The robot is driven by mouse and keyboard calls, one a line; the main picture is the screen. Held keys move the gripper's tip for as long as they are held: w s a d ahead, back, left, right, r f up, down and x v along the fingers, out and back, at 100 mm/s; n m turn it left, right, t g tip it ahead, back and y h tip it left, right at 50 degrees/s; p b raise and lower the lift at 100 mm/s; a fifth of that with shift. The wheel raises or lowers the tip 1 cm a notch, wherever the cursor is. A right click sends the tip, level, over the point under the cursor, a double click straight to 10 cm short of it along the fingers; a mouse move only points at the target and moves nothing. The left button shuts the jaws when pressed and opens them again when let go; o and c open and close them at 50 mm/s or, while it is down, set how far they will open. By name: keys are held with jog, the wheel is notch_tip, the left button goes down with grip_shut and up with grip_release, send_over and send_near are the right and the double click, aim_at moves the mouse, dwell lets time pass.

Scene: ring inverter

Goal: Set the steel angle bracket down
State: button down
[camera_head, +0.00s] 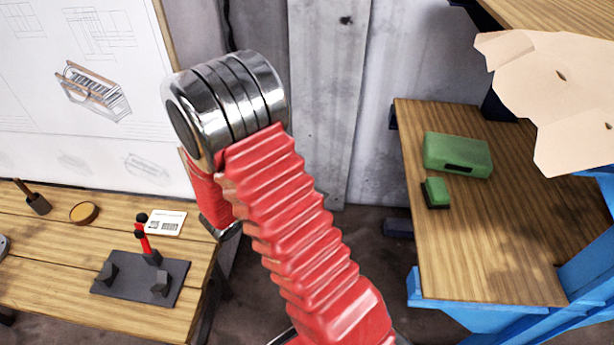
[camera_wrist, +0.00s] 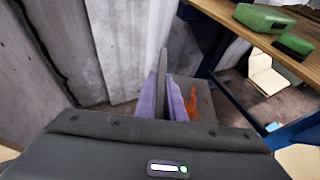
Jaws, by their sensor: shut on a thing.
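My gripper (camera_wrist: 167,82) shows in the wrist view with two purple fingers, shut on a grey steel angle bracket (camera_wrist: 204,106). One leg of the bracket stands upright between the fingers. The other leg spreads to the right and carries an orange rust-like patch. The bracket appears held in the air, with wall and floor behind it and a wooden bench to its upper right. In the head view my arm crosses the middle, and the gripper and bracket are hidden.
The right wooden bench (camera_head: 480,260) holds a green case (camera_head: 458,154) and a small green block (camera_head: 436,193); its front is bare. The left bench (camera_head: 60,285) holds a dark plate fixture (camera_head: 140,288), a round brown disc (camera_head: 84,213) and a white card (camera_head: 166,222). Torn cardboard (camera_head: 560,90) juts in at upper right.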

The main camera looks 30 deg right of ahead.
jog(key=a+f+n+t+y, duration=0.1)
jog(key=a+f+t, duration=0.1)
jog(key=a, duration=0.6)
jog(key=w+a+f+n+t+y, duration=0.1)
jog(key=a+f, duration=0.3)
jog(key=a, duration=0.5)
jog(key=shift+w+f+n+t, duration=0.15)
jog(key=shift+f+n+t, duration=0.2)
jog(key=shift+n, duration=0.45)
